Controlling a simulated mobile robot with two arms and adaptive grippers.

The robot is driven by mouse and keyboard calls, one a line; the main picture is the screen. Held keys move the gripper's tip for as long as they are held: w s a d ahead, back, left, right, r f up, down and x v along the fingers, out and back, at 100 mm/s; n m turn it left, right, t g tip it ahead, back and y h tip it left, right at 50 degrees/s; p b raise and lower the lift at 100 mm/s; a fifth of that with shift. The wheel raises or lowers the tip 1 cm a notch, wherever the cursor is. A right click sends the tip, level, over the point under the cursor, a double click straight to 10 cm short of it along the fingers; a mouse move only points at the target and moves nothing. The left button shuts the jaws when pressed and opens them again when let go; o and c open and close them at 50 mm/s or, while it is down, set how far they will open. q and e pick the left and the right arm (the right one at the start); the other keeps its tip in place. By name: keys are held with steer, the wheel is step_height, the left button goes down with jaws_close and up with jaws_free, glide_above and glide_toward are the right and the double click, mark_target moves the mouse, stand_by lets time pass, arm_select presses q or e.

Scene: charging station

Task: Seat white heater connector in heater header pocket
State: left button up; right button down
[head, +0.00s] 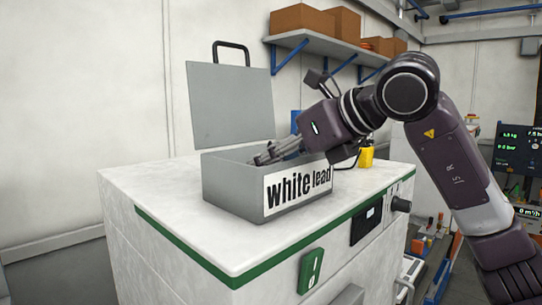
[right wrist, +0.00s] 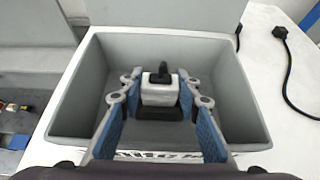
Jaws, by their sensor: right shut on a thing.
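My right gripper (head: 272,153) reaches down into an open grey box (head: 228,186) labelled "white lead". In the right wrist view, its blue-padded fingers (right wrist: 160,98) are shut on the white connector (right wrist: 158,95), a small white block with a black piece on top. The connector is inside the box, between the fingertips; whether it touches the box floor I cannot tell. In the head view the box wall hides it. My left gripper is not in view. I cannot make out the heater header pocket in either view.
The box stands on a white cabinet (head: 150,199) with green trim, its grey lid (head: 228,103) raised at the back. A yellow object (head: 366,158) stands behind the box at the right. A black cable (right wrist: 289,75) lies right of the box. The cabinet top's front left is clear.

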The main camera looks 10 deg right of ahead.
steer(key=shift+w, duration=0.2)
steer(key=c, duration=1.4)
jaws_free()
steer(key=shift+c, duration=0.2)
steer(key=shift+r, duration=0.1)
steer(key=shift+s+d+b, duration=0.25)
steer(key=shift+s+b, duration=0.05)
steer(key=shift+b, duration=0.05)
steer(key=b+v, duration=0.4)
steer(key=v, duration=0.7)
steer(key=shift+r+b, duration=0.15)
steer(key=shift+b, duration=0.15)
steer(key=shift+d, duration=0.1)
